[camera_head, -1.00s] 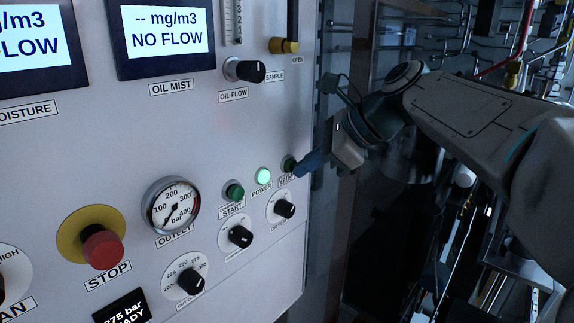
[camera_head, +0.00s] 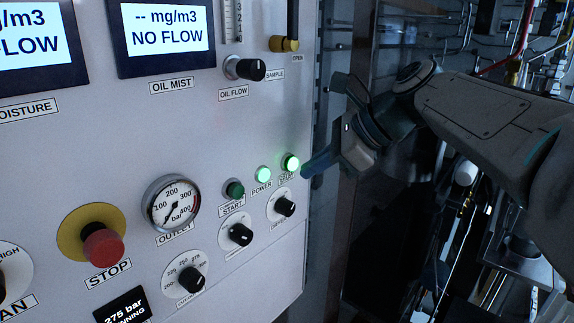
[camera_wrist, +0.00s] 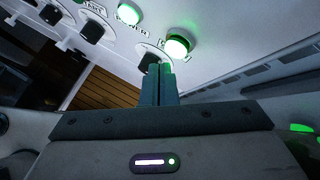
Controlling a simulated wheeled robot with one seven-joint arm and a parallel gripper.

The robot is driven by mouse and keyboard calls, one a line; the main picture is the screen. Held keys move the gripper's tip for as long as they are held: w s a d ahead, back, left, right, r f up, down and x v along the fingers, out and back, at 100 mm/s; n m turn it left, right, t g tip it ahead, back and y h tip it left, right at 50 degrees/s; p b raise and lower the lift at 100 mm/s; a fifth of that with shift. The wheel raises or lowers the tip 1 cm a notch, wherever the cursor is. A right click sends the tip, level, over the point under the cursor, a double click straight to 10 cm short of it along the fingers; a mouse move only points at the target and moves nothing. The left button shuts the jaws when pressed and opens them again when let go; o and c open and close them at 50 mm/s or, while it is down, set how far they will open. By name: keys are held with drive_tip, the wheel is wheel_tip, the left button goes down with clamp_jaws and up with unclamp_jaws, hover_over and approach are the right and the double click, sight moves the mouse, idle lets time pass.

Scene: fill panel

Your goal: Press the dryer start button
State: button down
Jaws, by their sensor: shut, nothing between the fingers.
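The rightmost button (camera_head: 291,163) in the row on the panel glows bright green; the small label under it is hard to read. In the wrist view this lit button (camera_wrist: 177,47) is just beyond my fingertips. My gripper (camera_head: 305,173) is shut and empty, its blue fingers pointing left at the panel, just right of and below the button. The button face is uncovered and the fingertips look apart from it. In the wrist view my gripper (camera_wrist: 160,68) shows both fingers together.
Left of it are a lit green POWER lamp (camera_head: 263,174) and a dark green START button (camera_head: 235,189). Black knobs (camera_head: 285,207) sit below. A red STOP button (camera_head: 103,246) is at lower left. A display (camera_head: 122,306) reads 275 bar and "NNING", partly cut off.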

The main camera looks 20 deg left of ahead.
drive_tip(key=d, duration=0.1)
drive_tip(key=s+d, duration=0.1)
drive_tip(key=d, duration=0.2)
drive_tip(key=shift+s+d, duration=0.3)
drive_tip(key=shift+s, duration=0.1)
idle(0.8)
drive_tip(key=s+d+f+n+t+h+b, duration=0.1)
drive_tip(key=s+d+f+n+h, duration=0.3)
drive_tip(key=d+f, duration=0.8)
drive_tip(key=s+d+f+n+t+h+b, duration=0.1)
drive_tip(key=s+d+f+n+t+h, duration=0.1)
drive_tip(key=s+d+f+n+h, duration=0.3)
drive_tip(key=s+d+f+n, duration=0.4)
drive_tip(key=d+f+n, duration=0.2)
drive_tip(key=d+f, duration=0.1)
drive_tip(key=shift+s+f, duration=0.15)
drive_tip(key=shift+s, duration=0.1)
